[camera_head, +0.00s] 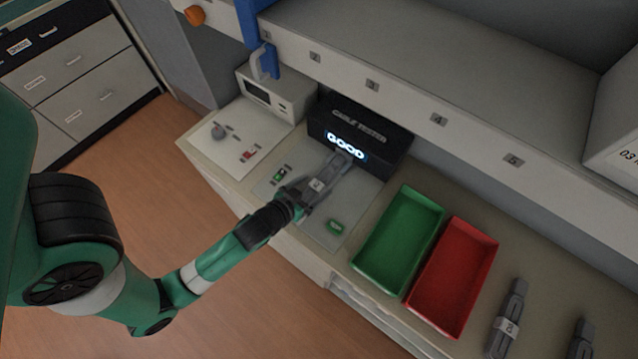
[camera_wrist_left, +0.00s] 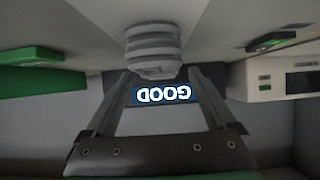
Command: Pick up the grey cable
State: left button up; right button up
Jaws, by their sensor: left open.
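A grey ribbed bundle, which looks like the grey cable (camera_wrist_left: 153,50), shows in the left wrist view, where the picture is upside down. It lies near the fingertips, centred across the gap between them. In the head view I cannot clearly separate it from my left gripper (camera_head: 341,158), which reaches over the pale mat toward the black box. The left gripper also shows in the left wrist view (camera_wrist_left: 163,78), open with its fingers apart. Contact with the cable is not visible. My right gripper (camera_head: 551,302) is at the lower right, its two fingers wide apart and nothing between them.
The black box (camera_head: 385,150) with a lit GOOD display is just beyond the left gripper. A white device (camera_head: 285,98) stands left of it. A green tray (camera_head: 440,213) and a red tray (camera_head: 491,251) lie right of the mat.

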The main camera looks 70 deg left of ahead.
aim_at(317, 185)
pick_arm(q)
jog(key=x, duration=0.3)
jog(key=shift+w, duration=0.1)
jog(key=shift+r, duration=0.1)
grip_shut()
